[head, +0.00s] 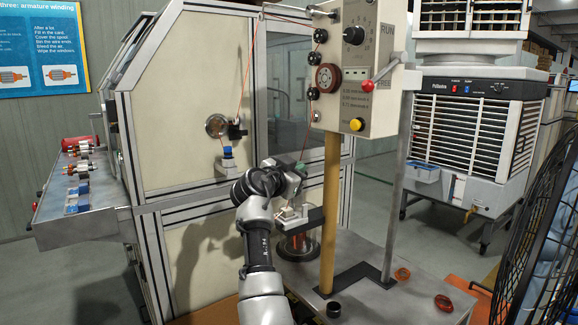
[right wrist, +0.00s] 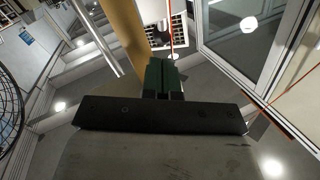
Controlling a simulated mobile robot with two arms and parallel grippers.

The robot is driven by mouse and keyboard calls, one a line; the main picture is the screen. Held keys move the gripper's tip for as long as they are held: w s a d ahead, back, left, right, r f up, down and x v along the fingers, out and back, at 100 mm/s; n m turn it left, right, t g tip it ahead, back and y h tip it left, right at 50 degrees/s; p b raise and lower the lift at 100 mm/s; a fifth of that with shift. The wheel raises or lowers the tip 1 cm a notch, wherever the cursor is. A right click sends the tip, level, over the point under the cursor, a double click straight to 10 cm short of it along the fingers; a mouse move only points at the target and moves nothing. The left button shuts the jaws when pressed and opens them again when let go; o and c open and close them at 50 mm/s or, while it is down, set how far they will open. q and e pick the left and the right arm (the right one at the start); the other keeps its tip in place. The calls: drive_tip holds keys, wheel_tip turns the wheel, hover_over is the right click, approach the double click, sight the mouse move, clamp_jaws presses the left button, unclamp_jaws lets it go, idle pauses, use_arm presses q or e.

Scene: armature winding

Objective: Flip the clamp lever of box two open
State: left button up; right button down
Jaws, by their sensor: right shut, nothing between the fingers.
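A cream control box (head: 362,70) is mounted on a yellow post. It carries a dial, a yellow button and a lever with a red knob (head: 367,85) beside the words RUN and FREE. I cannot tell for certain whether this is box two. My right gripper (head: 301,169) is below and left of this box, in front of the cabinet. In the right wrist view its green fingers (right wrist: 162,79) are shut with nothing between them. A small white box (head: 291,215) on a dark bracket is just below the gripper, partly hidden by my arm. My left gripper is out of view.
The yellow post (head: 330,210) stands close right of my gripper, with a metal upright (head: 405,150) beyond. A red wire (head: 240,90) runs from the rollers down to the cabinet. A spool (head: 298,245) sits below the gripper. A black fan guard (head: 535,240) is at right.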

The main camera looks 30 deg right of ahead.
drive_tip(key=shift+w+d+f, duration=0.4)
drive_tip(key=shift+f, duration=0.1)
drive_tip(key=shift+d+r+m+g+y+p, duration=0.3)
drive_tip(key=shift+d+r+y+p, duration=0.1)
drive_tip(key=shift+d+y+p, duration=0.45)
drive_tip(key=shift+d+f+y, duration=0.25)
drive_tip(key=shift+d+f, duration=0.1)
drive_tip(key=shift+d, duration=0.2)
